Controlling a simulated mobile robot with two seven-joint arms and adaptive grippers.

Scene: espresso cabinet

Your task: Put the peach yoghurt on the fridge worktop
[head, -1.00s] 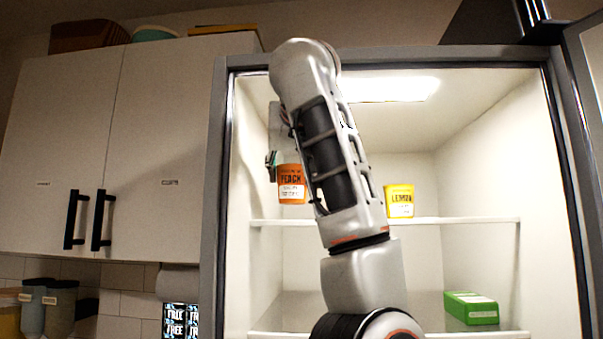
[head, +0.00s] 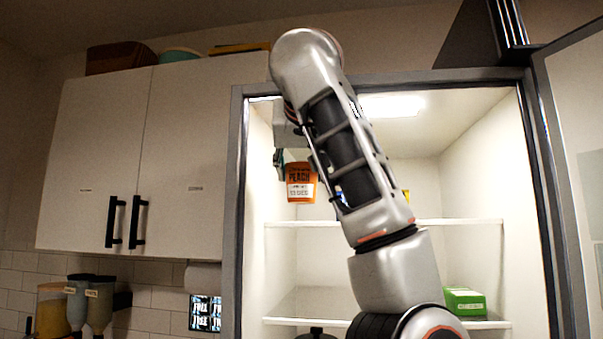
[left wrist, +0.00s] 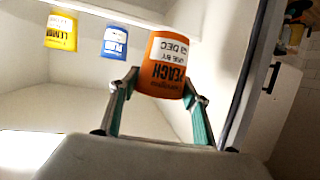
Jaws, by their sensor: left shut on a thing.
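The peach yoghurt is an orange pot (head: 301,191) with a white label, inside the open fridge in the head view. It is held in the air, its base a little higher in the picture than the upper shelf. My left gripper (head: 301,171) is shut on it, partly hidden behind my arm. In the left wrist view the pot (left wrist: 167,62) sits between the two fingertips (left wrist: 164,88) of this gripper, its lettering upside down. I cannot make out the fridge worktop. My right gripper is not in view.
A yellow lemon pot (left wrist: 61,31) and a blue plum pot (left wrist: 115,42) stand in the fridge. A green box (head: 465,303) is on the lower shelf (head: 290,320). The fridge door (head: 575,130) is open at right. Closed wall cupboards (head: 165,170) are at left.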

